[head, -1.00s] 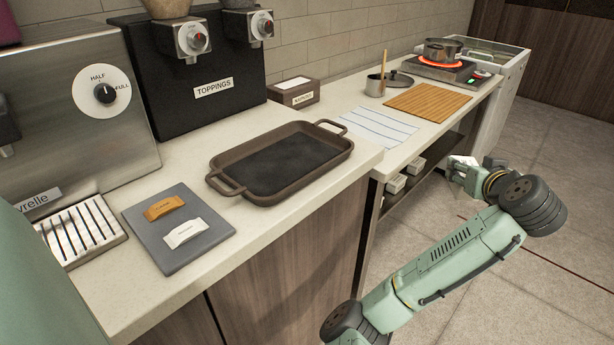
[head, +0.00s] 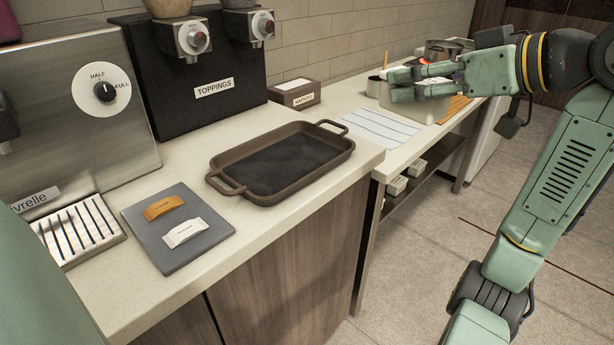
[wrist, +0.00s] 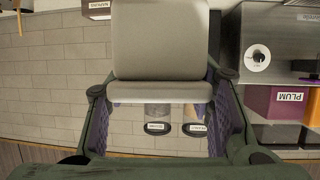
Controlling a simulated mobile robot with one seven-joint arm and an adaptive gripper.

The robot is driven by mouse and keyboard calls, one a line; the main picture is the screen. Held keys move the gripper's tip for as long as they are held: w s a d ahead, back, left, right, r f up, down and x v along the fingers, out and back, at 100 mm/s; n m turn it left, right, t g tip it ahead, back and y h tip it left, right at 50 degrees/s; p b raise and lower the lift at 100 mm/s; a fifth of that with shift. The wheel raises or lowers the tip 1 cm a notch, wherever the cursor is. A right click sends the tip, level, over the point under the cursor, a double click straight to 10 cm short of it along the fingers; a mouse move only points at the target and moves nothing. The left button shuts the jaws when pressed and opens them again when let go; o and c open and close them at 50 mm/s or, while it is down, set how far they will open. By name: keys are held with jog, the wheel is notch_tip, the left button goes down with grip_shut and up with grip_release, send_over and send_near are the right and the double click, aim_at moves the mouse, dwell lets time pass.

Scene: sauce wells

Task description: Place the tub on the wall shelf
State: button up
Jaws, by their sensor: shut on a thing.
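The tub (head: 428,112) is a pale grey-beige box, partly hidden behind my gripper in the head view. In the wrist view the tub (wrist: 160,45) fills the upper middle, with its smooth broad side and a rim-like lower edge showing. My gripper (head: 398,84) is shut on the tub, with a finger on each side of it in the wrist view (wrist: 160,105). It holds the tub over or in front of the far counter; the exact gap cannot be told. I cannot clearly make out the wall shelf in either view.
A brown tray (head: 222,180) and a grey mat (head: 178,256) with two packets lie on the near counter. A pot (head: 440,48) stands on the far counter's cooker. The wrist view shows a tiled wall (wrist: 50,90), two labelled clear containers and a purple PLUM container (wrist: 285,103).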

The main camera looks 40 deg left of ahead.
aim_at(378, 104)
jog(key=shift+n+g, duration=0.7)
jog(key=shift+g, duration=0.1)
jog(key=s+a+f, duration=0.1)
jog(key=s, duration=0.1)
jog(key=s+a, duration=0.1)
jog(key=s, duration=0.1)
jog(key=s+a+f, duration=0.1)
jog(key=s, duration=0.1)
jog(key=shift+s+f, duration=0.15)
jog(key=shift+f, duration=0.15)
jog(key=s+a+f, duration=0.1)
jog(key=s+f, duration=0.2)
jog(key=f, duration=0.2)
jog(key=w+a+f+p, duration=0.1)
jog(key=w+a, duration=0.1)
jog(key=a, duration=0.2)
jog(key=w+a+f+p, duration=0.1)
jog(key=w+a+f, duration=0.1)
jog(key=a, duration=0.3)
jog(key=w+a+f+p, duration=0.2)
jog(key=a, duration=0.3)
jog(key=shift+w+a+f, duration=0.1)
jog(key=shift+a+f, duration=0.1)
jog(key=shift+f, duration=0.25)
jog(key=shift+f+b, duration=0.4)
jog(key=shift+f, duration=0.2)
jog(key=o, duration=1.4)
